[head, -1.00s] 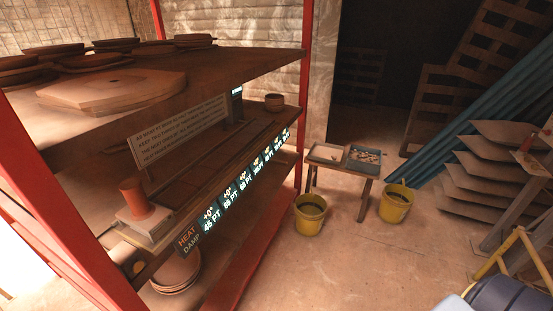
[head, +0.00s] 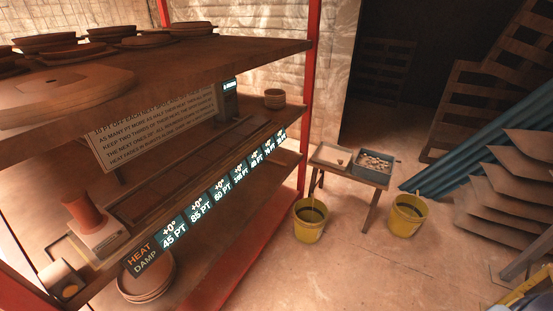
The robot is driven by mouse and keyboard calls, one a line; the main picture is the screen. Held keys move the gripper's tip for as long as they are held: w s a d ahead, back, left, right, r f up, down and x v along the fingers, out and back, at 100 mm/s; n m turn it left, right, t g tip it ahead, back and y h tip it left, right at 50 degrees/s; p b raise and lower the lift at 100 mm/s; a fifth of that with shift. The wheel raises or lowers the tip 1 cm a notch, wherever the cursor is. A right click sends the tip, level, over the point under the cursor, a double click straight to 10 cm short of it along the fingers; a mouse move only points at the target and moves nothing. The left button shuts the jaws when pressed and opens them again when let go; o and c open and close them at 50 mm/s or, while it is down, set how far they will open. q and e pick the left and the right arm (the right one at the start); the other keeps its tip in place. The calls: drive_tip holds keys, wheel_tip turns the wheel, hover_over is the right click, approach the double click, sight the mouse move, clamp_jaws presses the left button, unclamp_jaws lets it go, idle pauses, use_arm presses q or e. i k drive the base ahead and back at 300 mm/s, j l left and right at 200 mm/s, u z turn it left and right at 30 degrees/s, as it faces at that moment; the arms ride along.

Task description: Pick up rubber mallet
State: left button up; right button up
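I cannot make out a rubber mallet for certain in the head view. A small stub-like object, too small to identify, lies in the pale left tray (head: 331,157) on the low wooden bench (head: 372,199). A pale rounded object with an orange mark (head: 62,280) sits at the near left end of the rack's middle shelf; I cannot tell what it is. Neither of my grippers is in view.
A red-posted rack (head: 311,110) fills the left, with a terracotta cylinder (head: 85,212) on its middle shelf and a lit sign strip (head: 206,202). Stacked slabs (head: 500,205) stand right. The floor between is clear.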

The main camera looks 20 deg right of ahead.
sight(271, 160)
drive_tip(key=i+l, duration=0.1)
drive_tip(key=l, duration=0.3)
drive_tip(key=i+l, duration=0.1)
drive_tip(key=l, duration=0.25)
drive_tip(key=i+l+z, duration=0.1)
drive_tip(key=l, duration=0.3)
drive_tip(key=i+l, duration=0.1)
drive_tip(key=l, duration=0.3)
